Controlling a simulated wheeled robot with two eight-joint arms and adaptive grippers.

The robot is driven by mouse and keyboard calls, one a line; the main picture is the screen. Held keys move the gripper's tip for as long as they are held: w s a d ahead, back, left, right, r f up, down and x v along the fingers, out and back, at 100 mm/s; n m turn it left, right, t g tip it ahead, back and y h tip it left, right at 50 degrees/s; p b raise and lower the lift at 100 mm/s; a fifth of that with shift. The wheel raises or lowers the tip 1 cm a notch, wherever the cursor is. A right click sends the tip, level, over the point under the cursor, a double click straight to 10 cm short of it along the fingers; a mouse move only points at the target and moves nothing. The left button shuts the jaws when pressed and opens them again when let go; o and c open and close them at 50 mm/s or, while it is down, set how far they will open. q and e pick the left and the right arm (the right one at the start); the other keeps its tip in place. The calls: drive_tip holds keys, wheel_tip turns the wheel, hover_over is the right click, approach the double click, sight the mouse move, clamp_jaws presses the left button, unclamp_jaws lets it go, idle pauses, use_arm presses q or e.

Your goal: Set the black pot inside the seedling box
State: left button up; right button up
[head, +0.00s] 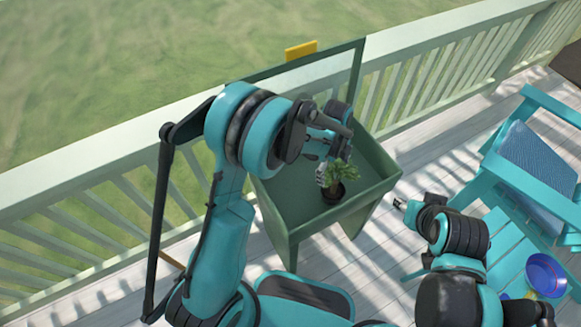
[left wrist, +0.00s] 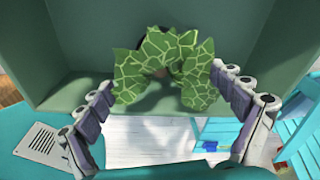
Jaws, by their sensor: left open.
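The black pot (head: 334,194) holds a leafy green plant (head: 341,174). In the head view it appears upright inside the green seedling box (head: 281,205), near its front wall. I cannot tell for sure that it rests on the box floor. My left gripper (head: 325,170) is open just above and beside the plant, inside the box. In the left wrist view the patterned leaves (left wrist: 165,65) lie between the two spread fingers and hide most of the pot. My right gripper (head: 400,204) is small in the head view, to the right of the box; its jaw state is unclear.
The box has a tall frame with a yellow tag (head: 300,50) at the back, against the pale green railing (head: 100,165). Wooden deck lies between box and chair.

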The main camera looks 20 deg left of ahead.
use_arm(q)
drive_tip(key=s+a+r+n+t, duration=0.2)
drive_tip(key=s+a+r+n, duration=0.1)
drive_tip(key=a+r+n, duration=0.4)
drive_tip(key=s+a+r+n+t, duration=0.25)
drive_tip(key=r+n, duration=0.25)
drive_tip(key=r, duration=0.3)
drive_tip(key=s+a+r+n+t+y, duration=0.1)
drive_tip(key=s+a+r+n+t, duration=0.2)
drive_tip(key=s+a+n, duration=0.4)
drive_tip(key=s+r+n, duration=0.1)
drive_tip(key=s+n, duration=0.3)
drive_tip(key=shift+n, duration=0.4)
drive_tip(key=shift+c, duration=0.2)
